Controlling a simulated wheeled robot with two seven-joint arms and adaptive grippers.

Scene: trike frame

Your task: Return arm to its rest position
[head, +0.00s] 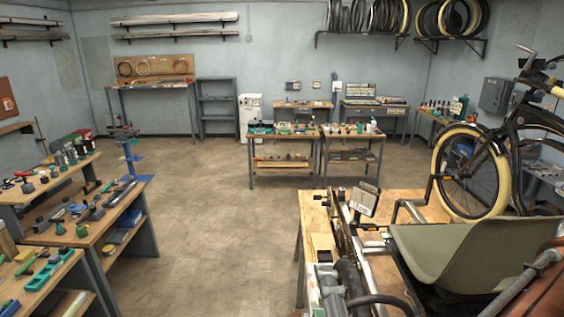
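Neither of my grippers can be made out in the head view, and no arm of mine is clearly recognisable. The trike frame (346,245) appears to be the dark and metal tubes at the lower right, lying along a wooden workbench (312,215). A small grey plate-like part (365,198) stands upright over the tubes.
A cream-tyred wheel (437,170) and dark cycle parts rise behind the seat. Tool-covered benches (85,212) line the left. Two low tables (285,140) stand in the middle back. The tan floor (205,220) between them is clear.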

